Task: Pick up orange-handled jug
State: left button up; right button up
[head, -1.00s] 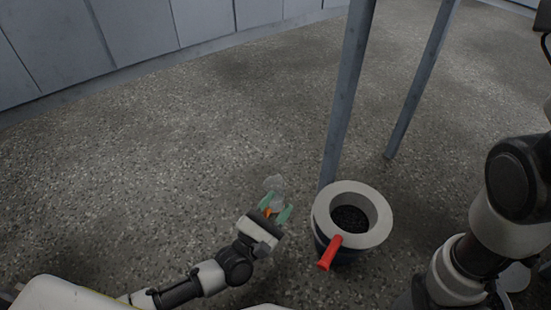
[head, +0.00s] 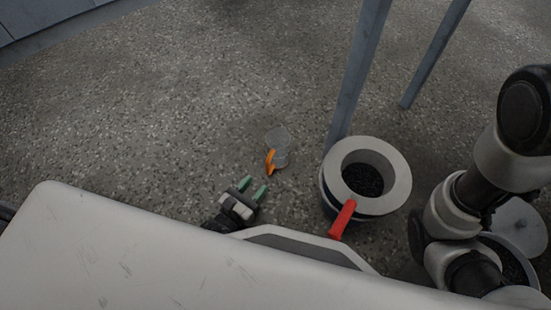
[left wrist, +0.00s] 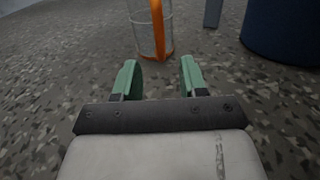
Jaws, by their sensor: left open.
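The orange-handled jug (head: 279,141) is clear and stands on the speckled floor, its orange handle (head: 270,161) facing toward me. In the left wrist view the jug (left wrist: 140,37) is just beyond the fingertips, its handle (left wrist: 158,30) near the middle of the gap. My left gripper (head: 253,188) is open and empty, a little short of the jug on its near left side; it also shows in the left wrist view (left wrist: 160,76). The fingers are green. My right arm shows at the right of the head view, but its fingers are not in view.
A round pan (head: 518,226) is at the right. The floor left of the jug is clear.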

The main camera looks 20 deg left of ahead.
aim_at(267, 172)
pick_arm(q)
jog(key=b+x, duration=0.2)
jog(key=x, duration=0.4)
jog(key=shift+d+b, duration=0.1)
jog(key=shift+b, duration=0.2)
jog(key=shift+w+d, duration=0.1)
jog(key=shift+w, duration=0.2)
grip_shut()
jog(key=shift+r, duration=0.1)
